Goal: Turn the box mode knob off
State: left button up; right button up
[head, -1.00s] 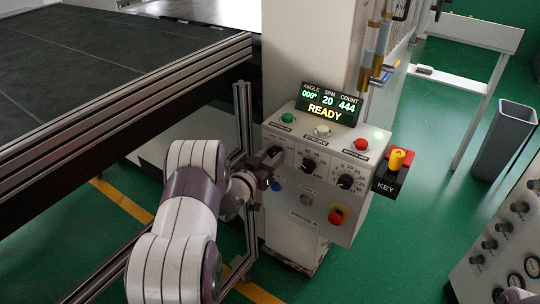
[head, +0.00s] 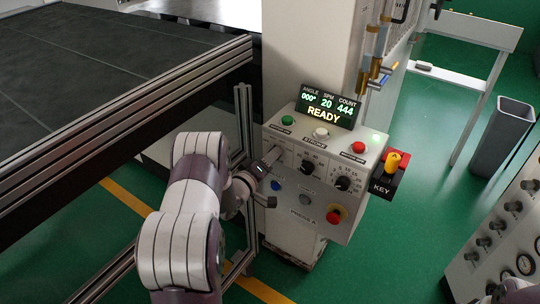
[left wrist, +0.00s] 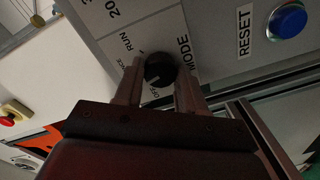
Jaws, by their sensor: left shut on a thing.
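The control box (head: 322,178) has a lit display reading READY. My left gripper (left wrist: 158,88) is shut on the mode knob, one finger on each side. In the head view my left gripper (head: 266,172) reaches the left part of the box face and hides the knob. My right gripper is not in view.
A blue RESET button (left wrist: 287,20) sits near the knob.

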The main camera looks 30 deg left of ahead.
pick_arm(q)
jog(key=shift+n+p, duration=1.5)
jog(key=shift+n, duration=3)
jog(key=o, duration=1.1)
jog(key=shift+c, duration=0.2)
jog(key=s+a, duration=0.1)
jog(key=s, duration=1.1)
jog(key=shift+s+a+r+b, duration=0.15)
jog(key=shift+s+b, duration=0.15)
jog(key=shift+b, duration=0.15)
